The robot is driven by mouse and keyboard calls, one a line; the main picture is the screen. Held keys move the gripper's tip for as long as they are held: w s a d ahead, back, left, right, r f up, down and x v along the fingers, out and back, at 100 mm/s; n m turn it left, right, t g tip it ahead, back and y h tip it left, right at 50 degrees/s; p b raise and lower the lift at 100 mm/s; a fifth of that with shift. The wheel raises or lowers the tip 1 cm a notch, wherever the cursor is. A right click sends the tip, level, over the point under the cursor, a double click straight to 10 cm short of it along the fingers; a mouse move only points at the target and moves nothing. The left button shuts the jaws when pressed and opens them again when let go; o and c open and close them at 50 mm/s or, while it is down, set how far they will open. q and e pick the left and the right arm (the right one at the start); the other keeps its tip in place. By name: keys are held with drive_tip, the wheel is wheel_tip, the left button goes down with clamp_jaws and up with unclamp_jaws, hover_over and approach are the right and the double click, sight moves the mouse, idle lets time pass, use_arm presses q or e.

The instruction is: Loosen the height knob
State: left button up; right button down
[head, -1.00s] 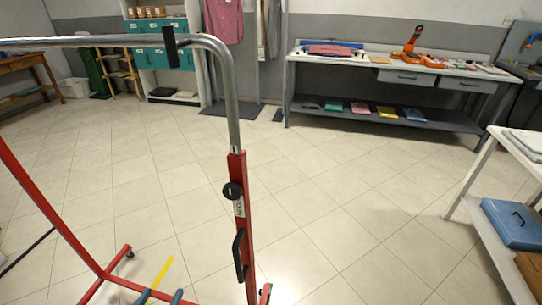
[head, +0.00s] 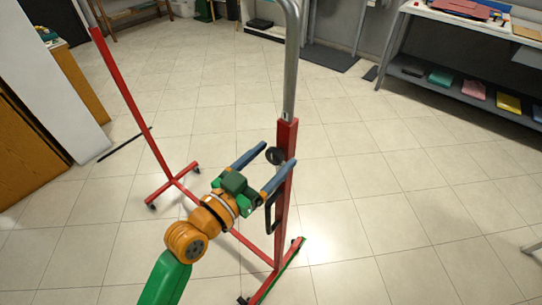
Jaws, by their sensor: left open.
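The height knob (head: 275,155) is a round black knob on the upper part of the red upright (head: 282,200) of a garment rack. A grey metal tube (head: 291,70) rises out of the top of that upright. My left gripper (head: 279,162) comes in from the lower left, with its two blue-grey fingers spread open. In the picture the knob shows between the fingertips; I cannot tell whether either finger touches it. A black handle (head: 270,213) sits on the upright below the knob, partly behind the gripper. My right gripper is out of view.
The rack's other red upright (head: 130,95) stands at the left, with wheeled red feet (head: 172,185) on the tiled floor. A grey workbench shelf (head: 440,98) with coloured folded items is at the upper right.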

use_arm(q)
drive_tip(key=shift+s+a, duration=0.1)
drive_tip(key=shift+a, duration=0.1)
drive_tip(key=c, duration=0.7)
clamp_jaws()
drive_tip(key=shift+r, duration=0.1)
drive_tip(key=n+p, duration=0.2)
drive_tip(key=n, duration=0.1)
drive_tip(key=shift+r, duration=0.1)
drive_tip(key=n+p, duration=0.2)
drive_tip(key=n, duration=0.3)
drive_tip(key=shift+a, duration=0.1)
drive_tip(key=n+p, duration=0.1)
drive_tip(key=n, duration=0.4)
drive_tip(key=shift+f+p, duration=0.2)
drive_tip(key=shift+p, duration=0.15)
drive_tip(key=n, duration=0.4)
drive_tip(key=shift+f+n+p, duration=0.1)
drive_tip(key=shift+n+p, duration=0.2)
